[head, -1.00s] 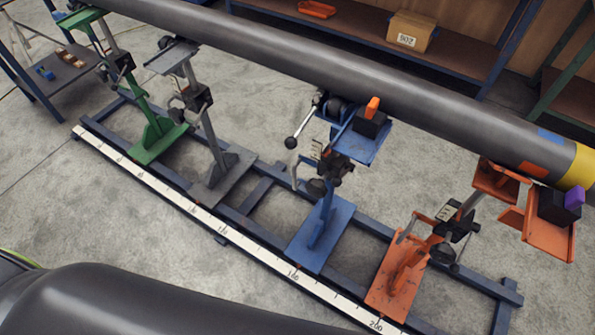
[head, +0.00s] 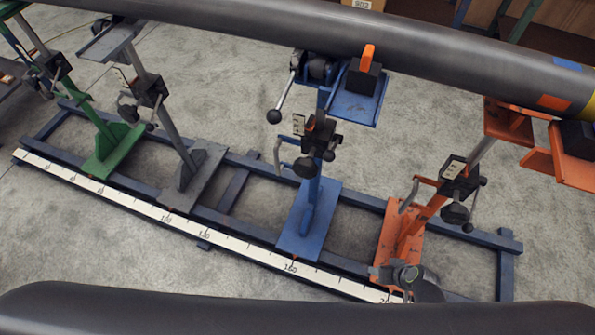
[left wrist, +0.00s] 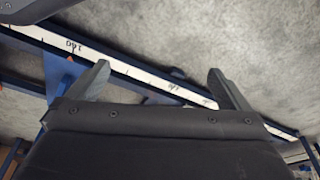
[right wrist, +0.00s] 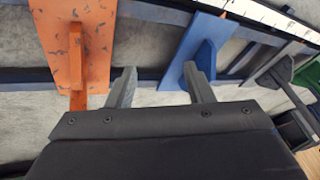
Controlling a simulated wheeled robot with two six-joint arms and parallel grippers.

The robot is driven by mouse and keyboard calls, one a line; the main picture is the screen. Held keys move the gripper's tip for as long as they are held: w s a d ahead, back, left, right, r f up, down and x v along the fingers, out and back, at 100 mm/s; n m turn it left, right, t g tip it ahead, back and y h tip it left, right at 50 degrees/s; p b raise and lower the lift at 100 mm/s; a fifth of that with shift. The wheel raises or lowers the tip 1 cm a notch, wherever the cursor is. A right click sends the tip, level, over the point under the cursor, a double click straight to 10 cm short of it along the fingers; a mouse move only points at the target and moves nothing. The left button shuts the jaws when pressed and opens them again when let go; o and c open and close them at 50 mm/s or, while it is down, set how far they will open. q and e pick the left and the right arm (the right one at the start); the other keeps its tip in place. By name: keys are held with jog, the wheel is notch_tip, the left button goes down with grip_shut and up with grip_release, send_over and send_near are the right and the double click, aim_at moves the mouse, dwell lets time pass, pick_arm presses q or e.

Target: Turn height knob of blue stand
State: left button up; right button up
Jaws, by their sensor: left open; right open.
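The blue stand (head: 308,222) stands on the floor rail in the head view, with its post upright under the long dark pipe (head: 230,30). A black knob (head: 306,166) sits on the clamp block of its post. A lever with a black ball (head: 275,116) hangs higher up. My right gripper (right wrist: 160,88) is open and empty in the right wrist view, with the blue base plate (right wrist: 190,50) beyond its fingers. My left gripper (left wrist: 158,75) is open and empty in the left wrist view, over the rail's white scale (left wrist: 130,68). Neither gripper's fingers are clear in the head view.
The orange stand (head: 400,240) is right of the blue one; the grey stand (head: 190,175) and green stand (head: 115,148) are left. A black block with an orange tab (head: 365,78) sits on the blue stand's upper plate.

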jog(key=w+a+r+n+t+y+b, duration=0.2)
jog(key=w+a+r+y+b, duration=0.15)
jog(key=w, duration=0.45)
jog(key=n+y+b, duration=1.1)
jog(key=n, duration=0.1)
send_near(300, 165)
jog(key=w+d+f, duration=0.1)
jog(key=f, duration=0.1)
pick_arm(q)
jog(key=w+d+r+t+h, duration=0.1)
jog(key=d+r, duration=0.1)
jog(key=r, duration=0.4)
jog(key=w+d+r+t+h, duration=0.1)
jog(key=w+d+r, duration=0.1)
jog(key=r, duration=0.4)
jog(key=shift+d+r+p, duration=0.2)
jog(key=shift+d+p, duration=0.15)
jog(key=shift+d, duration=0.1)
pick_arm(e)
jog(key=shift+g, duration=0.3)
jog(key=x, duration=1.1)
jog(key=shift+w+f, duration=0.15)
jog(key=shift+w, duration=0.1)
